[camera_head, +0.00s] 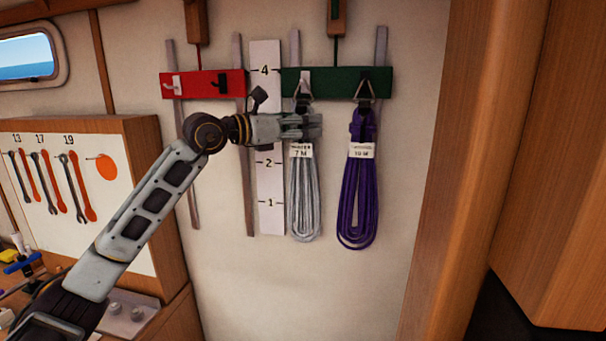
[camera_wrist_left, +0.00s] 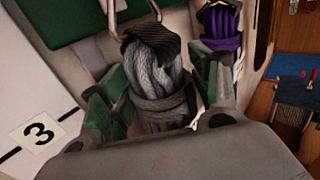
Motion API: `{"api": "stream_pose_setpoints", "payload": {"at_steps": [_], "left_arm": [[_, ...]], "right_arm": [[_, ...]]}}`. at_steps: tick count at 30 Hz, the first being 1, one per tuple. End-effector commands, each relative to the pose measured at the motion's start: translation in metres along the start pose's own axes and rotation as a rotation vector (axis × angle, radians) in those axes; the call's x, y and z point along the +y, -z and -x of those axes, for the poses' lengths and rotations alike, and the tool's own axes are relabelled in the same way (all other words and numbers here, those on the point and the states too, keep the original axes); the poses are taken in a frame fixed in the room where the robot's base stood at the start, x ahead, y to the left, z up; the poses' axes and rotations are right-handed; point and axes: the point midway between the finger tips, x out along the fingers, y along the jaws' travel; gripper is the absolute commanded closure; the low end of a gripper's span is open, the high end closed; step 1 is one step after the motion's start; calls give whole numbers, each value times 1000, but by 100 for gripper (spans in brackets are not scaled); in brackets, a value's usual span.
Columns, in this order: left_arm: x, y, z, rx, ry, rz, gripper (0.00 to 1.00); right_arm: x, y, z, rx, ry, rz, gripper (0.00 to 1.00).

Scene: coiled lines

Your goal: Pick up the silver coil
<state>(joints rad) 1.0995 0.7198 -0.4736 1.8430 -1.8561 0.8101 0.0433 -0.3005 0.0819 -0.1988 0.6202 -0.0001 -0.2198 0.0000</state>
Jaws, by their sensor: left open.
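The silver coil (camera_head: 303,200) hangs from a hook on the green rack (camera_head: 335,84) and carries a white label reading 7 M. My left gripper (camera_head: 316,125) is at the coil's upper part, just under the hook, and hides that part in the head view. In the left wrist view the silver coil (camera_wrist_left: 158,85) sits between the two green-padded fingers of the gripper (camera_wrist_left: 165,108). The jaws are open around it. A dark strap wraps the coil's top, below a metal ring. My right gripper is not in view.
A purple coil (camera_head: 358,195) hangs close on the right, on the same green rack. A red rack (camera_head: 203,84) with empty hooks is on the left. A numbered white scale board (camera_head: 267,185) stands behind my gripper. A wooden cabinet with wrenches (camera_head: 85,190) is at left.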

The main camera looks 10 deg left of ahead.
Motion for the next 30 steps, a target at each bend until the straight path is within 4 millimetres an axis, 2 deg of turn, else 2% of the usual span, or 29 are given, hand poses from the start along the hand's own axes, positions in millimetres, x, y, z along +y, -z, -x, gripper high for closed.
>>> {"api": "stream_pose_setpoints", "payload": {"at_steps": [13,27,30], "left_arm": [[0,1,0,0,0,0,39],[0,1,0,0,0,0,99],[0,-1,1,-4,0,-1,100]], "right_arm": [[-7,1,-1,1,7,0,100],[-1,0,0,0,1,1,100],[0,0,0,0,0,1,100]]}}
